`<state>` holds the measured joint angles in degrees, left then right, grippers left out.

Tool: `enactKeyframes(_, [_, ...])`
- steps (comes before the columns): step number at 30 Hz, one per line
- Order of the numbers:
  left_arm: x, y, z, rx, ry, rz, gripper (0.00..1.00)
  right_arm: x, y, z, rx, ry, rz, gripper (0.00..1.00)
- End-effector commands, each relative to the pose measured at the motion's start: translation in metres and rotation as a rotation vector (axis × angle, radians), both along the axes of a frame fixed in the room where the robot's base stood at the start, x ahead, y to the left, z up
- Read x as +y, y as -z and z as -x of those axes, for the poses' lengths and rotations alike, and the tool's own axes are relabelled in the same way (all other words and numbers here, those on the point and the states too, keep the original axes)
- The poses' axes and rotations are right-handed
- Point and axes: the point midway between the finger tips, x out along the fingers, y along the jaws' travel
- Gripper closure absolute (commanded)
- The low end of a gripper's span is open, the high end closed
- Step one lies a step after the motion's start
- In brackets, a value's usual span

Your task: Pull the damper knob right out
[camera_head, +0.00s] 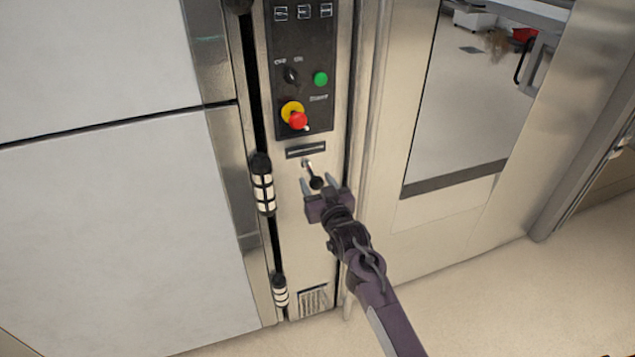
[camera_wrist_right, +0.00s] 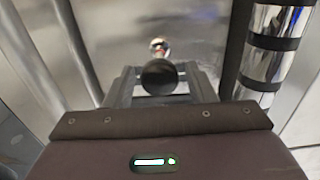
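The damper knob (camera_head: 315,182) is a black ball on a short shiny rod, sticking out of the metal oven panel below a small dark label slot. In the right wrist view the black knob (camera_wrist_right: 159,76) shows in the middle, its chrome rod behind it. My right gripper (camera_head: 320,187) is at the knob, with its fingers apart, one on each side of it. In the right wrist view the right gripper (camera_wrist_right: 160,84) has a finger to the left and right of the knob; I cannot tell whether they touch it. My left gripper is not in view.
Above the knob is a black control panel (camera_head: 304,60) with a red-and-yellow stop button (camera_head: 297,118) and a green button (camera_head: 320,78). A banded hinge (camera_head: 263,185) stands out left of the knob. A glass oven door (camera_head: 470,100) is at the right.

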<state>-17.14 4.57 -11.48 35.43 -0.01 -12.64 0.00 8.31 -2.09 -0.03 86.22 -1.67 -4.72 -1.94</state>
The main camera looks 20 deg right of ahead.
Motion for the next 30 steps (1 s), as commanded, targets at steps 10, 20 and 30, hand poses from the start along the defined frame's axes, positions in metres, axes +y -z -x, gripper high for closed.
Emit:
enactKeyframes(10, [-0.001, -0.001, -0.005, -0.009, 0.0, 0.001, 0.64, 0.0, -0.001, 0.002, -0.001, 0.001, 0.0, 0.45])
enactKeyframes(20, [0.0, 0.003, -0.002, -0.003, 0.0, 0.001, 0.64, -0.002, 0.001, 0.051, 0.001, 0.001, 0.0, 0.45])
enactKeyframes(30, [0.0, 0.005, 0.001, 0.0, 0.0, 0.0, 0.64, -0.003, 0.0, 0.078, -0.001, 0.001, 0.0, 0.45])
